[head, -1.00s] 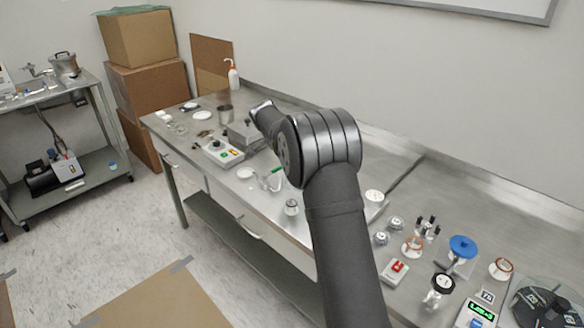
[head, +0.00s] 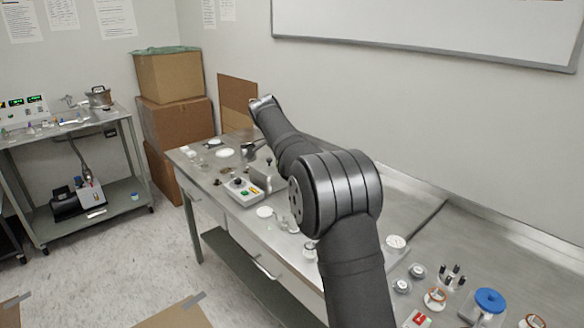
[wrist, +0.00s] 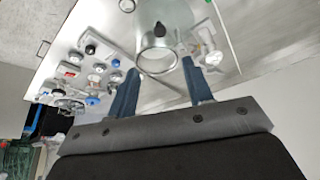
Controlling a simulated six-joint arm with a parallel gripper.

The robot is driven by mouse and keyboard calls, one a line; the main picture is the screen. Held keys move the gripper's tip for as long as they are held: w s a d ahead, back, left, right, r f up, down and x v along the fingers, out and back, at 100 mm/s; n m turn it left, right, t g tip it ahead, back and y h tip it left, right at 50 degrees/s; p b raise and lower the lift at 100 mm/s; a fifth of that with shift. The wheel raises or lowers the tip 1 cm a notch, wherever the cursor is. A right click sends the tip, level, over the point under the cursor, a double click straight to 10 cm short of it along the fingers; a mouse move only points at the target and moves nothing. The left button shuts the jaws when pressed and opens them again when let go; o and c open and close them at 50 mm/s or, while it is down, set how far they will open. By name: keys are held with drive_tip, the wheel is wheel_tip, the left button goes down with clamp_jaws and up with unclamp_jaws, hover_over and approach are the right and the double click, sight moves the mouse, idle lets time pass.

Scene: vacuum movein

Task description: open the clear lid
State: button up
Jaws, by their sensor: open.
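In the wrist view my gripper (wrist: 160,68) is open, its two blue fingers apart with nothing between the tips. Just past the tips is a round metal rim, apparently the steel beaker (wrist: 157,62). Beyond it is a dark knob (wrist: 160,31) on a pale, see-through-looking surface, which may be the clear lid; I cannot make out its edges. In the head view a dark knob (head: 268,162) stands behind the control box, close to the beaker (head: 248,151). My arm hides part of that area and the fingers do not show there.
The control box (head: 243,191) with coloured buttons sits near the front edge of the steel bench (head: 285,262). Small jars and a blue-capped item (head: 489,301) stand at the right. Cardboard boxes (head: 178,123) are stacked past the bench's far end.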

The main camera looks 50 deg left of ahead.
drive_tip(key=shift+v, duration=1.45)
drive_tip(key=x, duration=1.7)
drive_tip(key=shift+f, duration=0.25)
drive_tip(key=shift+d, duration=0.1)
drive_tip(key=shift+r, duration=0.1)
